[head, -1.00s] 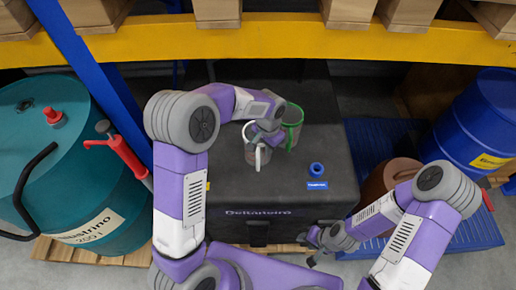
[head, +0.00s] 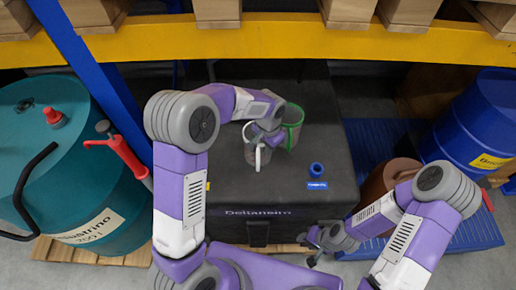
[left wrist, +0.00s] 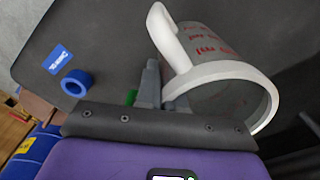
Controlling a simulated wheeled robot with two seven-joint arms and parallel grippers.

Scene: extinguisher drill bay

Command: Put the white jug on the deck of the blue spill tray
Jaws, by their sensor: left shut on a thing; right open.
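The white jug (head: 257,153), a clear beaker with white rim and handle, is on or just above the black case's lid; the head view does not settle which. My left gripper (head: 265,137) is shut on it near the rim. In the left wrist view the jug (left wrist: 222,72) shows its white rim, handle and red markings beside the fingers (left wrist: 160,90). The blue spill tray (head: 475,236) lies at the right, partly hidden by my right arm. My right gripper (head: 313,250) is open and empty in front of the case's right corner.
A green-rimmed jug (head: 295,117) stands just behind the white one. A blue ring (head: 317,169) lies on the black case (head: 230,190). A brown container (head: 380,182) stands on the tray, with a blue drum (head: 480,115) beyond. A yellow beam (head: 280,42) crosses the back.

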